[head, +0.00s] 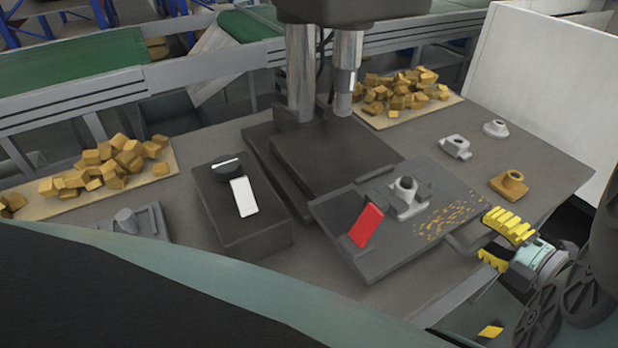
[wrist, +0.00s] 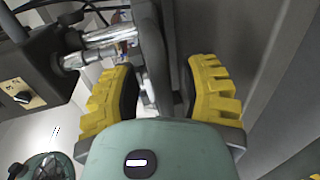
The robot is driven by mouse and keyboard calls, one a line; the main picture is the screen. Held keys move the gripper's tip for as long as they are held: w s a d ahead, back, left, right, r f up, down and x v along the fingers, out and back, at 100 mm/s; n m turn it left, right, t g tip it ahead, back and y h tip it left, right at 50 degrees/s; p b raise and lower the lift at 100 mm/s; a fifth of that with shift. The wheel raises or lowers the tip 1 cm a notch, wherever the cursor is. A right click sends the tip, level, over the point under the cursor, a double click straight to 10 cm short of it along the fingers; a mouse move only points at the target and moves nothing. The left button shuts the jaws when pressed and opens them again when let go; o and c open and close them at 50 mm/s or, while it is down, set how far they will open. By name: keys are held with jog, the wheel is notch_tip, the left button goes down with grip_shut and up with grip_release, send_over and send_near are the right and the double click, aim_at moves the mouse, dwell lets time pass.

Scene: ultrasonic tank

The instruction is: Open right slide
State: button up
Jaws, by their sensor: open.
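A dark slide plate (head: 340,235) lies to the right of the machine's dark base. It carries a red upright flag (head: 366,225), a grey fixture (head: 408,200) and scattered yellow chips. A grey piece (head: 462,241) sticks out at the plate's right end. My gripper (head: 487,238) is there, with one yellow jaw above the piece's level and one below. In the wrist view, the open jaws (wrist: 160,72) stand on either side of a dark grey part (wrist: 153,45). Whether either jaw touches it I cannot tell.
A black box with a white switch (head: 244,197) stands left of the plate. Loose grey fittings (head: 455,147) and a brass fitting (head: 509,185) lie on the table behind my gripper. Trays of yellow blocks (head: 455,101) sit at the back. A white panel (head: 560,90) stands at the right.

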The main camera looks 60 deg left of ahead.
jog(key=v, duration=1.2)
jog(key=shift+w, duration=0.1)
